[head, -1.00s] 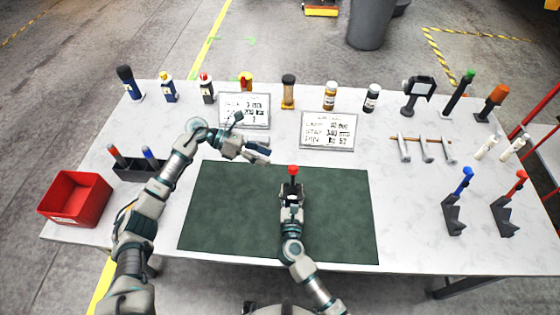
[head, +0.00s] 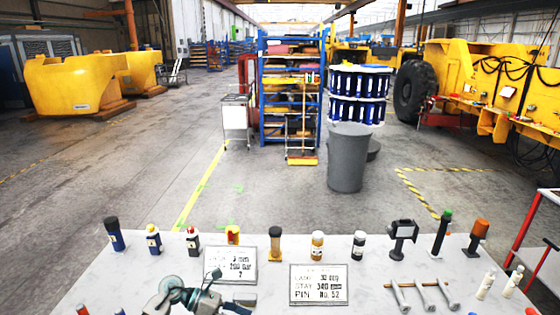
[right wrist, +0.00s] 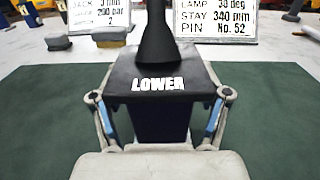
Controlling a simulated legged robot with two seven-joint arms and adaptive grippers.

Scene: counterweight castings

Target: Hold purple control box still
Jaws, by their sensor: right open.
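The control box (right wrist: 160,118) fills the middle of the right wrist view. It has a dark blue-purple body, a black top marked LOWER and a black lever (right wrist: 156,40) standing up from it. My right gripper (right wrist: 160,100) is open, with one finger on each side of the box. I cannot tell whether either finger touches it. The box and my right gripper are out of the head view. My left gripper (head: 215,300) shows at the bottom edge of the head view, partly cut off, near the left sign. Its opening is unclear.
Two printed signs, the left one (head: 230,264) and the right one (head: 318,284), stand behind the green mat (right wrist: 280,100). Bottles and tools line the table's back edge, with a black lamp (head: 402,238) among them. A grey bin (head: 347,160) stands beyond.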

